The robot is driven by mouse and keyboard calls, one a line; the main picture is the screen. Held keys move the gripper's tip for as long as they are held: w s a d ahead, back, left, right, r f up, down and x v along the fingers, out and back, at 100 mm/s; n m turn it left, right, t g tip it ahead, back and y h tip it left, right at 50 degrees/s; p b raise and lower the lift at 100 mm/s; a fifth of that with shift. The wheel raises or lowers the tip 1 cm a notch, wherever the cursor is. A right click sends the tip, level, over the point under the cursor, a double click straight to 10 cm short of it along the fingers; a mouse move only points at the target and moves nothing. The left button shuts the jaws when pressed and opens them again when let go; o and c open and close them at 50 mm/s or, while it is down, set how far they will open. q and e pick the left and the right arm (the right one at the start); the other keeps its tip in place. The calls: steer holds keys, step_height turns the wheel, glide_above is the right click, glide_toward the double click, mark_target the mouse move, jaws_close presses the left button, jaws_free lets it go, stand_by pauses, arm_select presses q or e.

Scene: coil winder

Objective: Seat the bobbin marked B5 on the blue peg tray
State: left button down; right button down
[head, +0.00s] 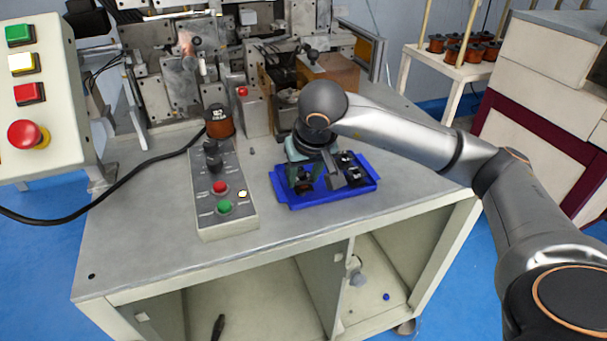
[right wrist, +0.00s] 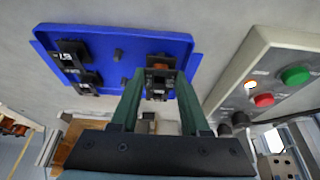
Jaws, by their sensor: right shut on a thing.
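The blue peg tray (head: 293,199) lies on the grey bench top and also shows in the right wrist view (right wrist: 185,45). My right gripper (head: 305,178) is over the tray's left part. In the right wrist view its green fingers (right wrist: 160,88) are shut on a dark bobbin (right wrist: 160,65) with a copper-coloured winding. The held bobbin is at the tray, but I cannot tell whether it rests on a peg. Its marking is not readable. Two dark bobbins (right wrist: 72,50) (right wrist: 88,78) with white markings sit at the tray's other end. My left gripper is not in view.
A control box (head: 222,195) with buttons stands left of the tray. A copper-wound bobbin (head: 219,122) with a white label stands behind it. Winder machinery (head: 185,70) fills the back of the bench. Bare bench top (head: 150,235) lies at the front left.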

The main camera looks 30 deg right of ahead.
steer(key=shift+f+b, duration=0.55)
steer(key=shift+f, duration=0.15)
steer(key=shift+f, duration=0.15)
steer(key=shift+c, duration=1.5)
jaws_free()
steer(key=v, duration=1.2)
steer(key=shift+r, duration=0.2)
steer(key=shift+s, duration=0.1)
